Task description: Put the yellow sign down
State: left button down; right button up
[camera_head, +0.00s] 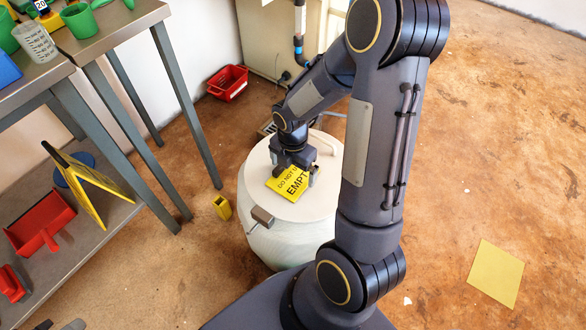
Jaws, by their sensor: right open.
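A yellow sign (287,186) with black lettering, "DO NOT" and "EMPT" readable, lies about flat at the lid of a white drum (262,178). My right gripper (296,172) is open at the sign's upper edge, with its fingers pointing down. The gripper and arm hide part of the sign's right side. I cannot tell whether the fingers touch it. My left gripper is not in view.
A steel table (110,25) with green and clear vessels stands at the left. Its lower shelf holds a yellow folding sign (88,190) and red dustpans (42,222). A red bin (228,83) is behind the drum. A yellow square (497,273) lies on open floor at right.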

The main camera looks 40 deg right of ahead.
aim_at(293, 176)
notch_tip(293, 176, up, 11)
jog(key=p, duration=0.4)
jog(key=s+a+r+m+t+y, duration=0.2)
jog(key=s+a+r+m, duration=0.3)
jog(key=m, duration=0.6)
jog(key=s+a+r+m+t+y, duration=0.1)
jog(key=s+a+r+m+t, duration=0.2)
jog(key=m, duration=0.9)
jog(key=s+a+r, duration=0.2)
jog(key=s+r, duration=0.2)
jog(key=s, duration=0.1)
jog(key=shift+s+a+r+t+y, duration=0.2)
jog(key=shift+t+y, duration=0.1)
jog(key=shift+y, duration=0.1)
notch_tip(293, 176, up, 25)
jog(key=p, duration=2.5)
jog(key=shift+r, duration=0.15)
